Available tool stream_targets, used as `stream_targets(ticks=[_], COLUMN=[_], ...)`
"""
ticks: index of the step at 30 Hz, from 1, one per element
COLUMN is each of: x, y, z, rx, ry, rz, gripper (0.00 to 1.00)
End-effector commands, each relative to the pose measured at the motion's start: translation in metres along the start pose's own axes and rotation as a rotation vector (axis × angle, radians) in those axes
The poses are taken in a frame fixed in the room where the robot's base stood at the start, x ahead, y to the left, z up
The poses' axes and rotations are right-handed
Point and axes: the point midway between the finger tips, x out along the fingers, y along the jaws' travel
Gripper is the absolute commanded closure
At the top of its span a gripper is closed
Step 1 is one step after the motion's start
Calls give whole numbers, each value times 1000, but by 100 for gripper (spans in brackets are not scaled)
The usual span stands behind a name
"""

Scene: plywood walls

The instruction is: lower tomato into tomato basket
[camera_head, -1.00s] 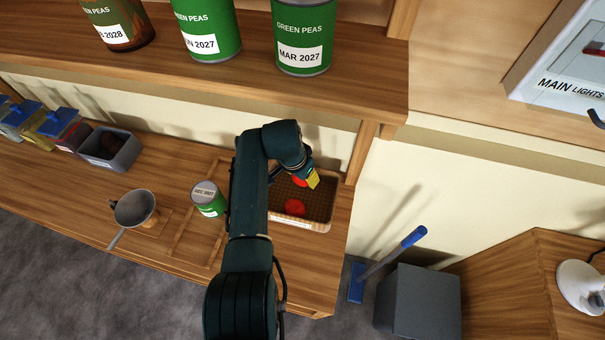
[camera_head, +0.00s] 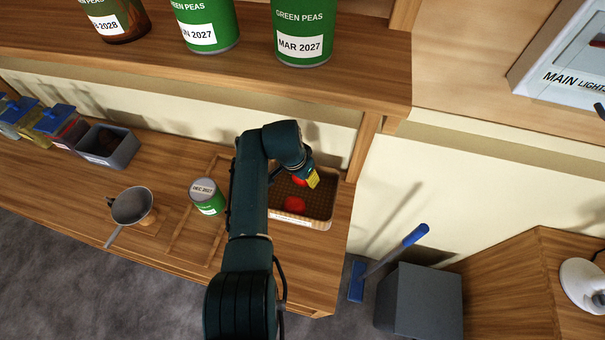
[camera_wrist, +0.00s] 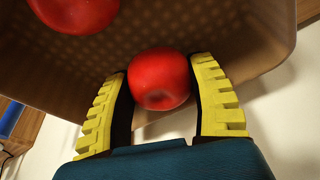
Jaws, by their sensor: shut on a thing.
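The tomato basket (camera_head: 322,224) is a tan, woven-looking box with a white label on its front, on the right end of the counter. My gripper (camera_head: 309,180) is over the back part of the basket. In the wrist view my gripper (camera_wrist: 162,88) has its yellow-and-black fingers shut on a red tomato (camera_wrist: 160,80). Part of this held tomato (camera_head: 299,181) shows beside the fingers in the head view. Another tomato (camera_head: 294,204) lies in the basket, and it also shows in the wrist view (camera_wrist: 75,10). Whether the held tomato touches the basket floor cannot be told.
A green can (camera_head: 207,196) stands left of my arm on a wooden frame. A pan (camera_head: 132,206) and a grey bin (camera_head: 108,147) are farther left. A shelf (camera_head: 200,70) with green pea cans overhangs behind. A post (camera_head: 362,148) stands right behind the basket.

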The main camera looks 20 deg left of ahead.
Motion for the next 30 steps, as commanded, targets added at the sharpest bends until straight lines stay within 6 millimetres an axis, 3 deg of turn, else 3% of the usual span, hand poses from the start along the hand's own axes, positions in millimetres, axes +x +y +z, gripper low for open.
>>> stream_targets(ticks=[30], x=[15], y=[0], z=[4], rx=[0], ry=[1], rz=[0], gripper=[56])
